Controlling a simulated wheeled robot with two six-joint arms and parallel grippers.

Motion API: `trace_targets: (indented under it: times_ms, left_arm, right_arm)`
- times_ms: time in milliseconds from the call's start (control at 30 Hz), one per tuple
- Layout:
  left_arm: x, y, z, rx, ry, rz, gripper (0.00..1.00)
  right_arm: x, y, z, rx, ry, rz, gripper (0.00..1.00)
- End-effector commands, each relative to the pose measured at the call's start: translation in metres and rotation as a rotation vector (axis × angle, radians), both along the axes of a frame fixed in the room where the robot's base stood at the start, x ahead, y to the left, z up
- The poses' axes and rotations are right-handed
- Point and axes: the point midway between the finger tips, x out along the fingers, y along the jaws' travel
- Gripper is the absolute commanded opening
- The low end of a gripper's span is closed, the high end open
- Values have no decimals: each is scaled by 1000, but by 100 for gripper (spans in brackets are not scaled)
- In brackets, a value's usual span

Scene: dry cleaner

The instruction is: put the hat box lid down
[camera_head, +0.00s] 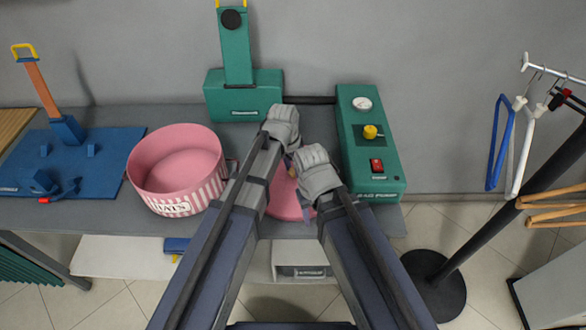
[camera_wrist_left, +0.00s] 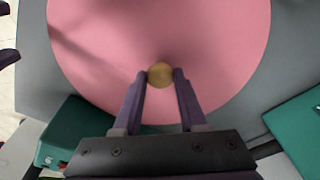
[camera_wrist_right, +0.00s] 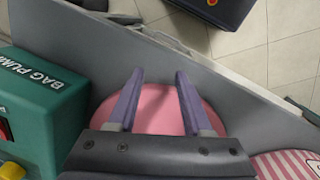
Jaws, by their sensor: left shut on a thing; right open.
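The hat box lid is a pink disc (camera_head: 288,200) at the front middle of the grey table, right of the hat box; my arms cover part of it. In the left wrist view the lid (camera_wrist_left: 95,45) fills most of the picture, with a brass knob (camera_wrist_left: 160,70) at its middle. My left gripper (camera_wrist_left: 160,79) is shut on that knob. I cannot tell whether the lid touches the table. My right gripper (camera_wrist_right: 159,75) is open and empty, with part of the lid beyond its fingers. The open, striped pink hat box (camera_head: 207,188) stands upright to the left.
The green bag pump (camera_head: 365,150) stands right of the lid and a green device (camera_head: 240,95) behind it. A blue board (camera_head: 95,175) lies left of the hat box. Hangers (camera_head: 495,140) hang from a black stand at right. The table's front edge is close to the lid.

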Motion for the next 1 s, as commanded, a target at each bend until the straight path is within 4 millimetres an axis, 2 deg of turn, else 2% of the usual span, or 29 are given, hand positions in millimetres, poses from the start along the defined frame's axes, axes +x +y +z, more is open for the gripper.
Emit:
trace_targets:
  times_ms: [33, 67, 300, 667, 867, 1000]
  left_arm:
    - [0, 0, -4, 0, 0, 0, 0]
    - [0, 0, -2, 0, 0, 0, 43]
    - [0, 0, -2, 0, 0, 0, 70]
    - [0, 0, 1, 0, 0, 0, 71]
    - [-1, 1, 14, 0, 0, 0, 71]
    - [-3, 3, 31, 0, 0, 0, 71]
  right_arm:
    - [0, 0, -4, 0, 0, 0, 50]
    - [0, 0, -2, 0, 0, 0, 50]
    - [0, 0, -2, 0, 0, 0, 50]
    - [0, 0, 1, 0, 0, 0, 50]
    - [0, 0, 14, 0, 0, 0, 50]
    - [0, 0, 31, 0, 0, 0, 50]
